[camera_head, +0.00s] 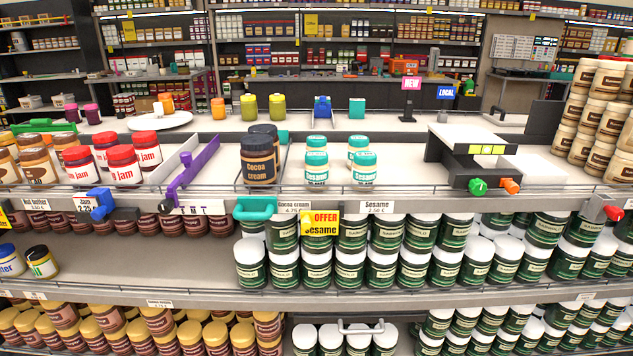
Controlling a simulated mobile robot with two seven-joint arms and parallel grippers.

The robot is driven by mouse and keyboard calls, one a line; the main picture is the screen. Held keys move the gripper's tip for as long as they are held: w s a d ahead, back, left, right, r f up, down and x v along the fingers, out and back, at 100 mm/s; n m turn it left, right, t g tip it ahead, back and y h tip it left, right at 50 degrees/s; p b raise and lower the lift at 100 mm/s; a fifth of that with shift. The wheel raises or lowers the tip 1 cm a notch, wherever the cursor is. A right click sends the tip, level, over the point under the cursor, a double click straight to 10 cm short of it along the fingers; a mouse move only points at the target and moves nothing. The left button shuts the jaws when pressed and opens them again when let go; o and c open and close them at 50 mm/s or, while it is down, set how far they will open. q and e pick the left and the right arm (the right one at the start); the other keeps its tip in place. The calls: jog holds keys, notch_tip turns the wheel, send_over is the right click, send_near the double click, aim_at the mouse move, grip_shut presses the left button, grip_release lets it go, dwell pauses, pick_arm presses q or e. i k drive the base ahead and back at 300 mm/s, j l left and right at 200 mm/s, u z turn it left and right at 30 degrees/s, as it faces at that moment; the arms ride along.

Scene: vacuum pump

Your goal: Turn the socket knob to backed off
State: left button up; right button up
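No label marks any part as the socket knob, so I cannot tell which it is. A green knob (478,187) sits on the front of a dark grey and white device (470,150) at the right of the upper shelf. An orange knob (510,186) is just right of it. A red knob (613,212) shows on a grey fitting at the far right shelf edge. A blue fitting (102,206) hangs at the left shelf edge. Neither of my grippers is in view.
Sesame jars (361,167) and cocoa cream jars (258,159) stand at mid-shelf. A purple lever-like part (190,172) and a teal loop (255,208) are at the shelf edge. Brown-labelled jars (585,105) are stacked at the right.

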aim_at(615, 212)
jog(key=z, duration=1.55)
jog(key=i+l, duration=0.7)
jog(key=l, duration=0.25)
